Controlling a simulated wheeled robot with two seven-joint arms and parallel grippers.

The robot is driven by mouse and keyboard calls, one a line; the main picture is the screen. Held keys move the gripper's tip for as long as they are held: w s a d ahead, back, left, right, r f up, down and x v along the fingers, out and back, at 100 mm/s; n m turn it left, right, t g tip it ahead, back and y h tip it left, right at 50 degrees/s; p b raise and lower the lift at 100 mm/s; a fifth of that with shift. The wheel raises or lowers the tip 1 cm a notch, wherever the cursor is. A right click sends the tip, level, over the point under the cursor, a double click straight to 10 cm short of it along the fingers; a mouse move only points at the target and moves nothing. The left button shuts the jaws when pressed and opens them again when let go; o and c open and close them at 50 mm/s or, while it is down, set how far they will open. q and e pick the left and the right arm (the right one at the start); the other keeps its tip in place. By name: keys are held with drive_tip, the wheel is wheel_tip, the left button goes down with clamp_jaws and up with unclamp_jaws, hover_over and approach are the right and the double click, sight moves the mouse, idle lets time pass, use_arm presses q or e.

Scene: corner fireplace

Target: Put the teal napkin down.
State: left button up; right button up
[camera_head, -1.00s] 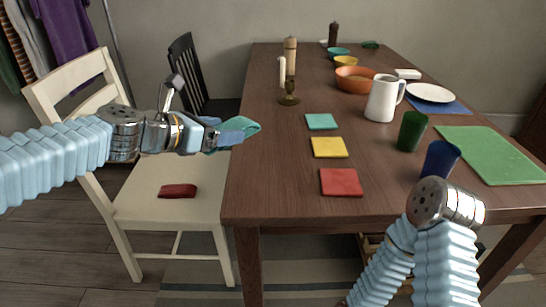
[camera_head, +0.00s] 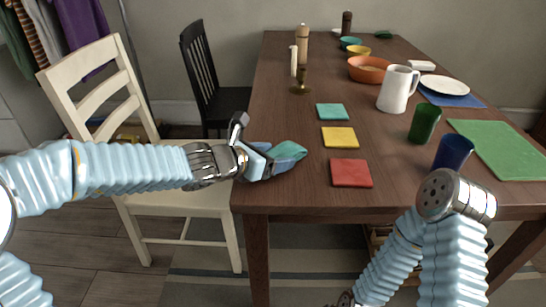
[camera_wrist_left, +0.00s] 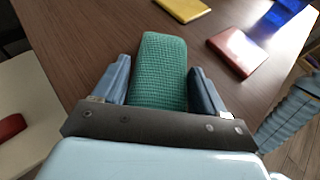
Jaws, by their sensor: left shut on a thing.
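The teal napkin (camera_head: 289,152) is in my left gripper (camera_head: 270,160), over or at the near left part of the brown table (camera_head: 300,195). In the left wrist view the napkin (camera_wrist_left: 162,65) is a folded, textured cloth between the two blue fingers of the left gripper (camera_wrist_left: 160,85). I cannot tell whether its underside touches the table. My right arm shows at the lower right, but its gripper is not in view.
Teal (camera_head: 332,112), yellow (camera_head: 340,137) and red (camera_head: 351,173) squares lie right of the napkin. A blue cup (camera_head: 453,152), green cup (camera_head: 424,123) and white pitcher (camera_head: 397,89) stand farther right. A cream chair (camera_head: 110,75) is at left; a red object (camera_wrist_left: 11,127) is on its seat.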

use_arm(q)
drive_tip(key=shift+f, duration=0.25)
drive_tip(key=shift+f, duration=0.1)
drive_tip(key=o, duration=1)
drive_tip(key=shift+o, duration=0.2)
drive_tip(key=shift+r, duration=0.25)
drive_tip(key=v, duration=1.2)
drive_tip(key=shift+f, duration=0.25)
